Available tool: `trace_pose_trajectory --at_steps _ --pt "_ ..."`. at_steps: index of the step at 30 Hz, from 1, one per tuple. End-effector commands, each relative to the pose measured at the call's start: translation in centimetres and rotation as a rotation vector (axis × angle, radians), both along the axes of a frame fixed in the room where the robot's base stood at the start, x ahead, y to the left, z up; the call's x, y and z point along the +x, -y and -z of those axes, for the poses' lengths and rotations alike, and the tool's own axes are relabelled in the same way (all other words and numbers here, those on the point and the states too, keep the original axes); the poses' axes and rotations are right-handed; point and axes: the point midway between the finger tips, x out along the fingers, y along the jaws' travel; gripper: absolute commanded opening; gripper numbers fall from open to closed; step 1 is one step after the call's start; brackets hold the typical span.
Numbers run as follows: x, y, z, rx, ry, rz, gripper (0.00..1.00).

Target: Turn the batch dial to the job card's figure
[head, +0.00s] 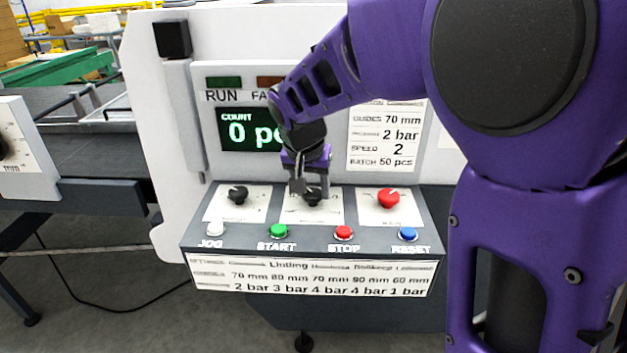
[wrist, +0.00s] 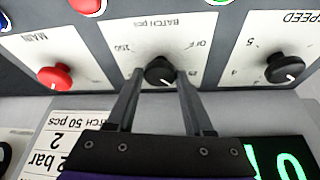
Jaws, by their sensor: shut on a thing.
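The batch dial is a black knob (wrist: 159,72) on a white plate marked "BATCH pcs", upside down in the wrist view. My gripper (wrist: 160,80) is shut on this knob, one finger on each side. In the head view my gripper (head: 311,190) reaches down onto the middle knob of the sloped panel and hides much of it and its plate. The job card (head: 385,135) on the machine face reads guides 70 mm, pressure 2 bar, speed 2, batch 50 pcs.
The speed knob (head: 237,194) stands left of my gripper, the red main knob (head: 388,197) right. White jog, green start (head: 279,231), red stop (head: 343,232) and blue reset (head: 407,232) buttons line the front edge. The count display (head: 246,130) shows 0, partly hidden by my arm.

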Motion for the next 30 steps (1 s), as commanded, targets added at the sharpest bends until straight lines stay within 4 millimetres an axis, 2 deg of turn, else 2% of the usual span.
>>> trace_pose_trajectory --at_steps 18,30 --pt "0.25 -0.46 0.01 0.002 0.000 0.543 0.00" --pt "0.31 -0.57 0.00 0.002 0.000 0.711 0.00"
